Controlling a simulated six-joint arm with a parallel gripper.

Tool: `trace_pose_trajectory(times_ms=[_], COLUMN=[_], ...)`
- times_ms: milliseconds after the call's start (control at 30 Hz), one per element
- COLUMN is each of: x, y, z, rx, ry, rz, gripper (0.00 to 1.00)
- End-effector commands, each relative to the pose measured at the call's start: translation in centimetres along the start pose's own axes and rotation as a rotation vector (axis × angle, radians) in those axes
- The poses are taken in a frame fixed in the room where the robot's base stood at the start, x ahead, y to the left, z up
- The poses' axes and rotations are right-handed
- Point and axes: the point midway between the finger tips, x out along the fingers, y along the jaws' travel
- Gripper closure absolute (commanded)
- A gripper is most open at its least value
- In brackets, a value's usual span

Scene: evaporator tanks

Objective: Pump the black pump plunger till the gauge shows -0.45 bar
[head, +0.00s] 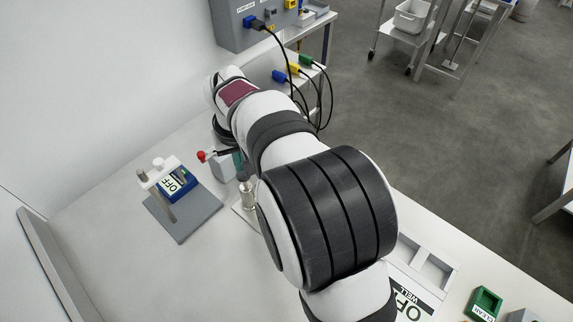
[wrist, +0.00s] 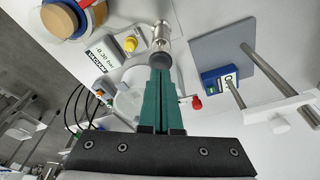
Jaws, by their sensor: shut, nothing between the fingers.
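The black pump plunger knob (wrist: 160,61) sits on top of a metal pump cylinder (wrist: 161,37) in the wrist view. My gripper (wrist: 159,72) has its teal fingers shut together, with the tips right at the knob; whether they touch it I cannot tell. The gauge (wrist: 103,56), a small white display marked VACUUM, seems to read -0.30 bar, though the digits are small. In the head view the metal pump (head: 249,196) is partly hidden behind my arm, and only a bit of my teal gripper (head: 238,160) shows.
A yellow knob (wrist: 130,43) is beside the gauge. A red knob (wrist: 196,102) and a clear round vessel (wrist: 130,102) lie near my fingers. A stand with a blue OFF box (head: 176,184) is on a grey plate (head: 190,224) left of the pump.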

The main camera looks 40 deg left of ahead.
Motion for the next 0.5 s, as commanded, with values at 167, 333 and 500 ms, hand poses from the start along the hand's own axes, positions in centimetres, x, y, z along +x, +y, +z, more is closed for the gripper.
trace_pose_trajectory(times_ms=[167,333,500], x=[0.00,0.15,0.93], y=[0.00,0.00,0.00], z=[0.00,0.04,0.18], rx=[0.000,0.000,0.000], ry=[0.000,-0.001,-0.001], rz=[0.000,0.000,0.000], gripper=[1.00,1.00,1.00])
